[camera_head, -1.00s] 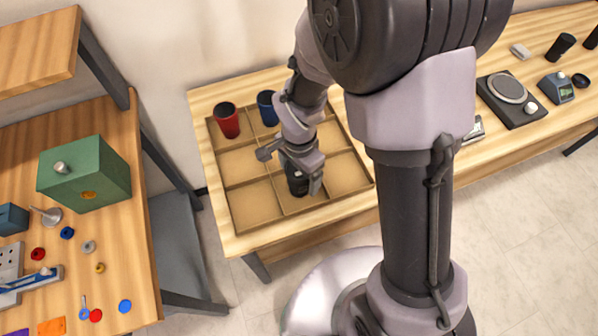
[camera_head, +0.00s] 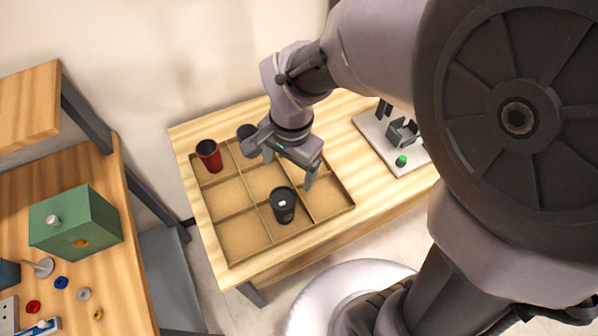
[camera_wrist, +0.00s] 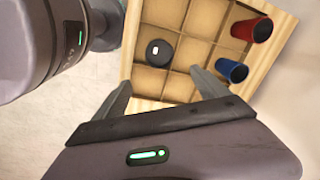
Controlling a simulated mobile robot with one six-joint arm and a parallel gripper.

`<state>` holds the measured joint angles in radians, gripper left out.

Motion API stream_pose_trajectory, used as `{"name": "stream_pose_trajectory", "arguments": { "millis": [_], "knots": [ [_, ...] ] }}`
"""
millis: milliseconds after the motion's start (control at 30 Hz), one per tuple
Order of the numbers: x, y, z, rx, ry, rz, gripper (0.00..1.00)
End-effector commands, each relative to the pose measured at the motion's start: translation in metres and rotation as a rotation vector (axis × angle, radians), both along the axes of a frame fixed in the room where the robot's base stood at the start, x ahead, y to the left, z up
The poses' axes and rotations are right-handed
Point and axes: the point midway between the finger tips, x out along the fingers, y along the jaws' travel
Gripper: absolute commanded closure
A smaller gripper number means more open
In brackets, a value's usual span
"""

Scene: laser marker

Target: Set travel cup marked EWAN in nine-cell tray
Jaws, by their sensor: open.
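A black travel cup (camera_head: 283,206) stands upright in the front middle cell of the nine-cell tray (camera_head: 241,240). Its pale marking is too small to read. In the wrist view the cup (camera_wrist: 159,54) shows from above, with a white spot on its lid. My gripper (camera_head: 284,166) is open and empty, above the tray and behind the cup, apart from it. In the wrist view my gripper (camera_wrist: 160,85) shows its two fingers spread wide, with nothing between them.
A red cup (camera_head: 209,156) stands in the back left cell and a blue cup (camera_wrist: 232,71) in the back middle cell. A light plate (camera_head: 372,133) with a green button lies right of the tray. A green box (camera_head: 75,222) stands on the left table.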

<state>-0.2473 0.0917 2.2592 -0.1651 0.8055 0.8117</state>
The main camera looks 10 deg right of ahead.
Motion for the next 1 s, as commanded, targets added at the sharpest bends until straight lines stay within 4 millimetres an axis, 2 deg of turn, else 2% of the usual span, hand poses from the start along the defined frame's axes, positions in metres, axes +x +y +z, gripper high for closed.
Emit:
{"name": "stream_pose_trajectory", "arguments": {
  "millis": [33,100,200,300,433,667,833,1000],
  "knots": [
    [-0.01,-0.012,0.032,0.022,-0.071,0.042,0.16],
    [-0.031,-0.027,0.068,0.041,-0.169,0.128,0.16],
    [-0.064,-0.043,0.105,0.039,-0.308,0.247,0.16],
    [-0.09,-0.049,0.122,0.016,-0.41,0.341,0.16],
    [-0.103,-0.052,0.129,-0.005,-0.465,0.399,0.16],
    [-0.104,-0.051,0.128,-0.007,-0.467,0.405,0.16],
    [-0.104,-0.051,0.091,-0.007,-0.467,0.405,0.16],
    [-0.103,-0.051,0.1,-0.007,-0.467,0.405,0.16]
  ]
}}
